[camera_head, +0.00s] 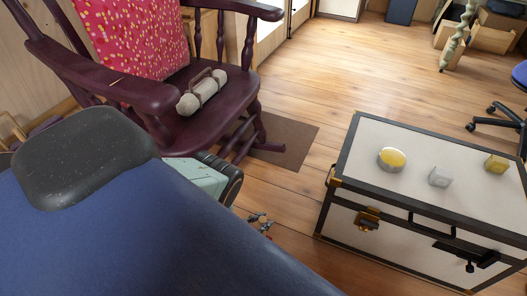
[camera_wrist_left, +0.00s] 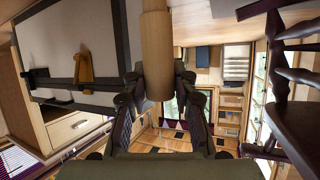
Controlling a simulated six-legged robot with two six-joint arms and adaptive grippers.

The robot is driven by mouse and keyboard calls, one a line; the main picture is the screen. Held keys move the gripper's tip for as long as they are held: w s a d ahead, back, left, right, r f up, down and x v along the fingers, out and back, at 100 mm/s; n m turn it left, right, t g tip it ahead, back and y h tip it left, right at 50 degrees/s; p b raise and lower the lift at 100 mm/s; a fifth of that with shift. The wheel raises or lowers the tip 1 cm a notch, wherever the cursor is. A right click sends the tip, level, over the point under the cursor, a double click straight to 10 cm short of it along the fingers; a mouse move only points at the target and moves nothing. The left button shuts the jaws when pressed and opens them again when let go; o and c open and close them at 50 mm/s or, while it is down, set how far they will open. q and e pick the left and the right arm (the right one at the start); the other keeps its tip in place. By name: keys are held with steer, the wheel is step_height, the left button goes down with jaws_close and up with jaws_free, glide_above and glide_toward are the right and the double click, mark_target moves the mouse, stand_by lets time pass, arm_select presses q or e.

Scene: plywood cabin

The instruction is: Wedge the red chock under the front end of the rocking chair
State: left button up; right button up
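The maroon rocking chair (camera_head: 110,82) stands at the upper left of the head view. Its front legs and rocker end (camera_head: 243,150) show above a brown mat; the lower part is partly covered. Part of it also shows at the right edge of the left wrist view (camera_wrist_left: 292,115). My left gripper (camera_head: 262,221) is small and low in the head view, between the chair and the trunk. In the left wrist view its fingers close in on both sides of a tan wooden cylinder (camera_wrist_left: 157,45). I cannot make out the red chock clearly. My right gripper is not in view.
The floor beyond the brown mat (camera_head: 289,145) is clear.

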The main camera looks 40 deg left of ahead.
arm_select(q)
steer(key=o, duration=0.5)
steer(key=shift+s, duration=0.1)
steer(key=v, duration=1.2)
